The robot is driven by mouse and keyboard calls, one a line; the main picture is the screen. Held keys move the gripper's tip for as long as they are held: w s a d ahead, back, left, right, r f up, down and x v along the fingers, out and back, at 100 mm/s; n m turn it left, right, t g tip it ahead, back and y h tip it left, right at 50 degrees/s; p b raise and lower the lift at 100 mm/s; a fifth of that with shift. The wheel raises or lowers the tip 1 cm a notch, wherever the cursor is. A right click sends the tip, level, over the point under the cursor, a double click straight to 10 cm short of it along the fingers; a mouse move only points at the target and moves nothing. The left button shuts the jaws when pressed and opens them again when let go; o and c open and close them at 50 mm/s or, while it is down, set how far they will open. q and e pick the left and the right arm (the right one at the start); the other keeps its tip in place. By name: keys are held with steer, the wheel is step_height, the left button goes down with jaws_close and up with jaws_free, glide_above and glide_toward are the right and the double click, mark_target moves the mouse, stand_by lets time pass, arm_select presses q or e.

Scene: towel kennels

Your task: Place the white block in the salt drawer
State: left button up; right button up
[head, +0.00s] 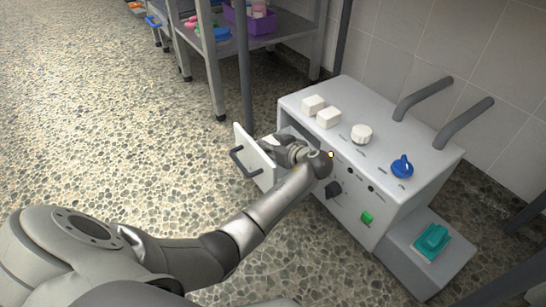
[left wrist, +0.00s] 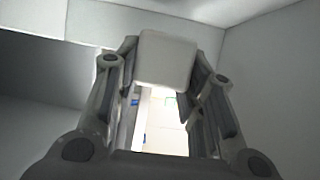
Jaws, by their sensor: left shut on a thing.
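A white block (left wrist: 167,61) is held between the two fingers of my left gripper (left wrist: 165,75) in the left wrist view. In the head view my left gripper (head: 272,145) is at the open drawer, just behind its white front panel (head: 252,160) with a dark handle. I cannot make out the held block in the head view. Pale walls surround the gripper in the left wrist view. I cannot tell whether the block touches the drawer floor. My right gripper is not in view.
The grey machine (head: 400,195) carries two white blocks (head: 320,111), a white round knob (head: 362,134) and a blue knob (head: 402,166) on top. A metal shelf (head: 270,38) stands behind. The pebbled floor at left is clear.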

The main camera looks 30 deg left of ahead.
arm_select(q)
step_height(320, 180, down, 4)
steer(key=b, duration=0.2)
steer(key=shift+r+b, duration=0.25)
steer(key=shift+b, duration=0.05)
steer(key=shift+r, duration=0.1)
steer(key=o, duration=1.1)
steer(key=shift+o, duration=0.2)
